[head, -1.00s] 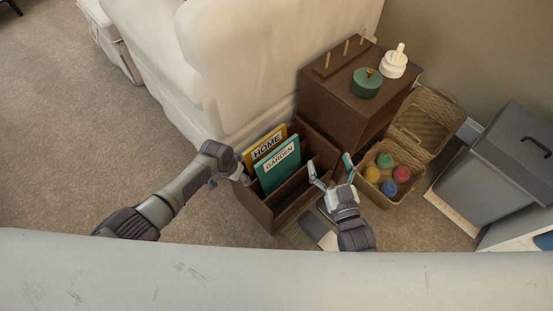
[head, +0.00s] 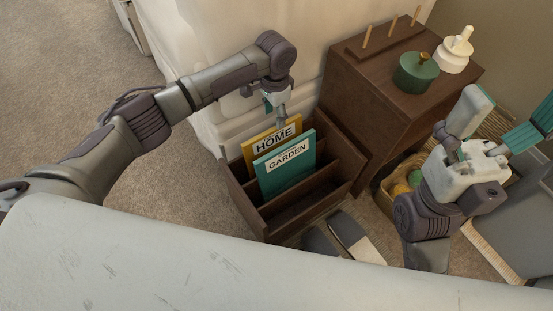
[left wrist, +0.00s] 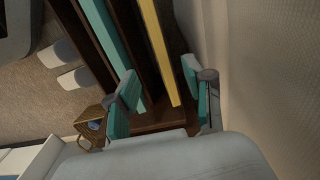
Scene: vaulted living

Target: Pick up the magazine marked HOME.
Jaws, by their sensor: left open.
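The yellow magazine marked HOME (head: 262,146) stands upright in the back slot of a dark wooden rack (head: 315,205). A teal magazine marked GARDEN (head: 285,165) stands just in front of it. My left gripper (head: 278,112) is above the right end of the HOME magazine's top edge, pointing down. In the left wrist view its teal-padded fingers (left wrist: 165,92) are open, with the yellow magazine (left wrist: 158,48) running between them and the teal one (left wrist: 105,30) outside, to the left. Contact cannot be told. My right gripper (head: 492,128) is open and empty at the right.
The cream sofa (head: 240,60) stands close behind the rack. A brown cabinet (head: 365,105) at the right holds pegs, a green pot (head: 415,73) and a white bottle (head: 455,52). A wicker basket (head: 385,205) and grey bin (head: 520,220) stand at the right. Slippers (head: 348,229) lie beside the rack.

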